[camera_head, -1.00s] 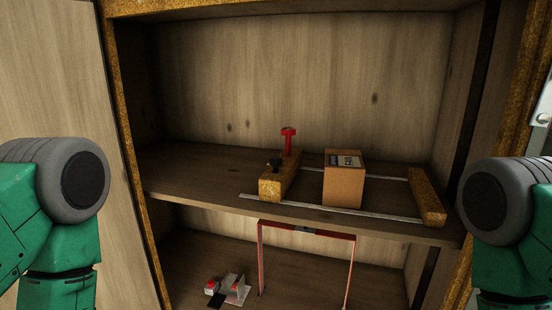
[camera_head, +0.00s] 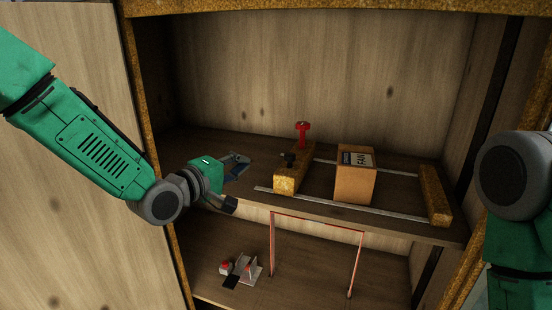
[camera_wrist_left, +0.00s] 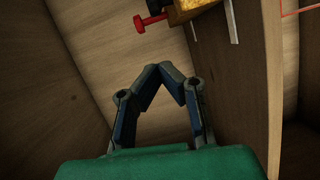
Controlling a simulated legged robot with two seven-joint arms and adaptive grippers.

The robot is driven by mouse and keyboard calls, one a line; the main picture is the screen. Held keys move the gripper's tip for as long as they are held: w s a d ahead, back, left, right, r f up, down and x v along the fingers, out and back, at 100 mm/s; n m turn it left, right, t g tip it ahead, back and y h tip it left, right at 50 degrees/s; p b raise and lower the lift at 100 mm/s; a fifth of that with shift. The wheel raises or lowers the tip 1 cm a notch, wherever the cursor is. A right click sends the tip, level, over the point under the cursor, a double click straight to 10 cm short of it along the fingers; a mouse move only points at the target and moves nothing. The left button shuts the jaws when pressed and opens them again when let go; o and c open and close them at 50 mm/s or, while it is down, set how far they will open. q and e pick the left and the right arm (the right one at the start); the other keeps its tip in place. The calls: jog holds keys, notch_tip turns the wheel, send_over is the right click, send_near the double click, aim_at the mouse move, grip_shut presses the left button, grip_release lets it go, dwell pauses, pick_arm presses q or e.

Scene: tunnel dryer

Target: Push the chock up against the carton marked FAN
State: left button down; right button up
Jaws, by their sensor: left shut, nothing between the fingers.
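The chock (camera_head: 288,178) is a yellow-brown block with a red T-handle (camera_head: 302,133) and a black knob (camera_head: 289,158). It stands on two metal rails on the upper shelf, left of the carton marked FAN (camera_head: 355,177), with a gap between them. My left gripper (camera_head: 245,160) is over the left part of the shelf, left of the chock and apart from it. In the left wrist view its fingertips (camera_wrist_left: 158,70) meet with nothing between them, and the chock (camera_wrist_left: 186,8) shows at the top edge. My right gripper is not in view; only part of my right arm shows.
A fixed-looking yellow-brown end block (camera_head: 435,194) stands at the right end of the rails. The front rail (camera_head: 330,203) runs near the shelf edge. On the lower shelf are a red-button device (camera_head: 227,267) and a red frame (camera_head: 272,245). The upper shelf's left part is otherwise clear.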

aim_at(277, 170)
pick_arm(q)
jog(key=x, duration=0.6)
jog(key=d, duration=0.2)
jog(key=w+d, duration=0.1)
jog(key=shift+d+f, duration=0.15)
jog(key=shift+f, duration=0.1)
jog(key=shift+d, duration=0.45)
jog(key=d, duration=0.3)
jog(key=s+d, duration=0.1)
jog(key=d, duration=0.2)
jog(key=s+d, duration=0.1)
jog(key=d, duration=0.1)
jog(key=shift+s+d, duration=0.15)
jog(key=shift+d, duration=0.25)
jog(key=shift+a, duration=0.25)
